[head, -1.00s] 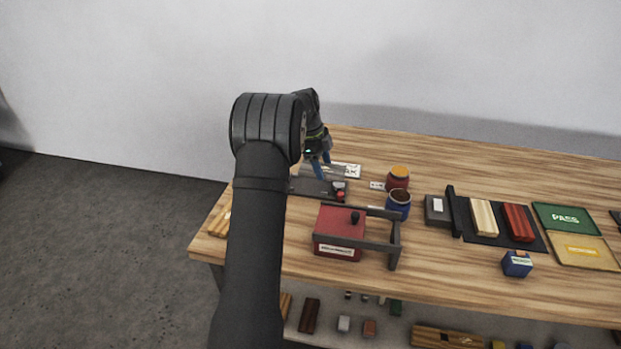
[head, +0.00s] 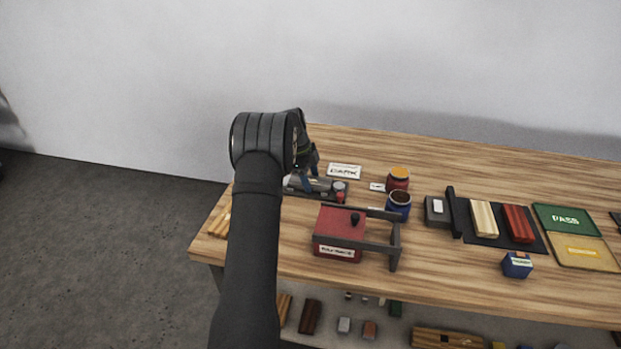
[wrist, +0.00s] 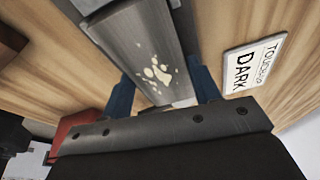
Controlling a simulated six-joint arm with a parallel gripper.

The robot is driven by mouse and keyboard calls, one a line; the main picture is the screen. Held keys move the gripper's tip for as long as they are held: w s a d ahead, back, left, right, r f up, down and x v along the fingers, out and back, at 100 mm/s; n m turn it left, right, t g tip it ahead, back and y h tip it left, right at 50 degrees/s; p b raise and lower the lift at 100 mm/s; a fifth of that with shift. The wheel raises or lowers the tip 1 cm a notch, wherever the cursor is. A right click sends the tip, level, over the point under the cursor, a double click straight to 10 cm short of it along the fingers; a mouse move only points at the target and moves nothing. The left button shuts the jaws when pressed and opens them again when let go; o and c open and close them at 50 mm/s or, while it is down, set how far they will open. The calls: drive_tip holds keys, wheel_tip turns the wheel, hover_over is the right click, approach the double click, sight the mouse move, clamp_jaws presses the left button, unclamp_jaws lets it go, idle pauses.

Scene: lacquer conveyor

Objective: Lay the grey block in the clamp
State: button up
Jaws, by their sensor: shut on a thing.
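The grey block (wrist: 145,45), with pale chipped spots on its face, lies between the blue fingers of my gripper (wrist: 162,88) in the wrist view. My gripper is shut on it. In the head view my gripper (head: 309,184) is low over the clamp (head: 327,197), a dark grey base with a red knob at its right end, near the table's left side. The block (head: 322,184) partly shows there. My arm hides the clamp's left part, and I cannot tell whether the block touches the clamp.
A white "DARK" card (head: 344,171) lies behind the clamp. A red box (head: 338,232) with a dark frame (head: 394,241) stands in front. Red (head: 398,180) and blue (head: 397,208) paint pots stand to the right. The table's back right is clear.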

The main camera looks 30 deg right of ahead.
sight(315, 181)
drive_tip(key=o, duration=1.1)
drive_tip(key=shift+f, duration=0.15)
drive_tip(key=v, duration=1.2)
drive_tip(key=shift+s, duration=0.1)
drive_tip(key=shift+d, duration=0.1)
drive_tip(key=x, duration=1.2)
drive_tip(key=shift+f, duration=0.15)
wheel_tip(315, 181, up, 3)
drive_tip(key=shift+r, duration=0.7)
